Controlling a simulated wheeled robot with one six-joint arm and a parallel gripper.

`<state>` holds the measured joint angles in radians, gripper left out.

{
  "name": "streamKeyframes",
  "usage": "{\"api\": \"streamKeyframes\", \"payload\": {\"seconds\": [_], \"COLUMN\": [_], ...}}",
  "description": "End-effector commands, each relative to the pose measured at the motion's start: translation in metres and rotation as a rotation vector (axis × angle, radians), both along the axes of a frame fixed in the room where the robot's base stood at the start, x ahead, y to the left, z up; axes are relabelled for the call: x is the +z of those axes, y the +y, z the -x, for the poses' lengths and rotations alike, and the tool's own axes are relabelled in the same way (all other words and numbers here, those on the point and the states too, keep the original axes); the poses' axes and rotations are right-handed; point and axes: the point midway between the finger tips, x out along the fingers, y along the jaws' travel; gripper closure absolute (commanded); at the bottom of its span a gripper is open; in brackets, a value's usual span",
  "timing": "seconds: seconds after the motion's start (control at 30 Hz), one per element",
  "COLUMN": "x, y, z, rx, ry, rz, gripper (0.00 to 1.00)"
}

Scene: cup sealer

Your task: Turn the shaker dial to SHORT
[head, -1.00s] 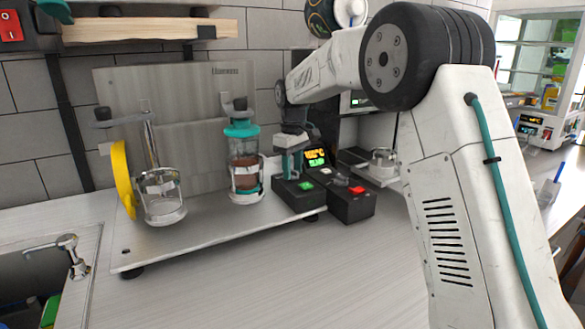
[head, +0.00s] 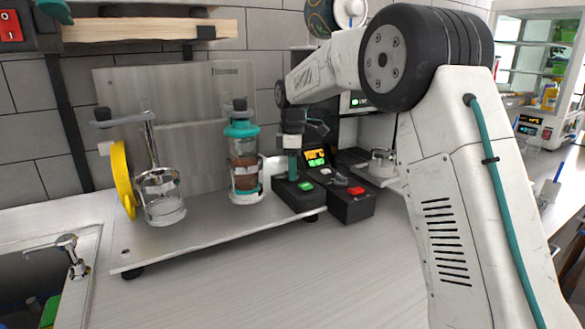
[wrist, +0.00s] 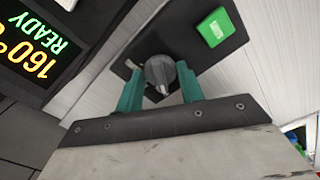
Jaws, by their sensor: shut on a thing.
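The shaker dial (wrist: 159,72) is a round grey knob on a black control box, seen in the wrist view beside a square green button (wrist: 213,27). A pale pointer mark shows on its lower side in that view. No SHORT label can be read. My gripper (wrist: 160,82) has its two teal fingers on either side of the dial and is shut on it. In the head view my gripper (head: 292,168) points down at the back of the black box (head: 297,200), and the dial is hidden there.
A display reading READY and 160 (wrist: 38,50) stands close beside the dial. A second black box with a red button (head: 356,190) stands to the right. The front counter is clear.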

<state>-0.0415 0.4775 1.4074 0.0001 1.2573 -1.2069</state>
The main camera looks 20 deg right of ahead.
Motion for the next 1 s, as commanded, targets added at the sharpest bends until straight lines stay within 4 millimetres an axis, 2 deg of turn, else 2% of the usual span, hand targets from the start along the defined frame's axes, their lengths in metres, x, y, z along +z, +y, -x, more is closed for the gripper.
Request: {"api": "streamKeyframes", "payload": {"seconds": [0.47,0.5,0.53,0.83,1.0], "x": [0.001,0.001,0.001,0.001,0.019], "y": [0.0,0.0,0.0,0.0,0.0], "z": [-0.001,-0.001,-0.001,0.0,-0.001], "rx": [0.011,0.011,0.011,0.01,0.01], "ry": [-0.003,-0.003,-0.003,-0.002,-0.005], "rz": [0.0,0.0,0.0,0.001,0.001], "gripper": [0.85,0.51,0.43,0.41,0.41]}}
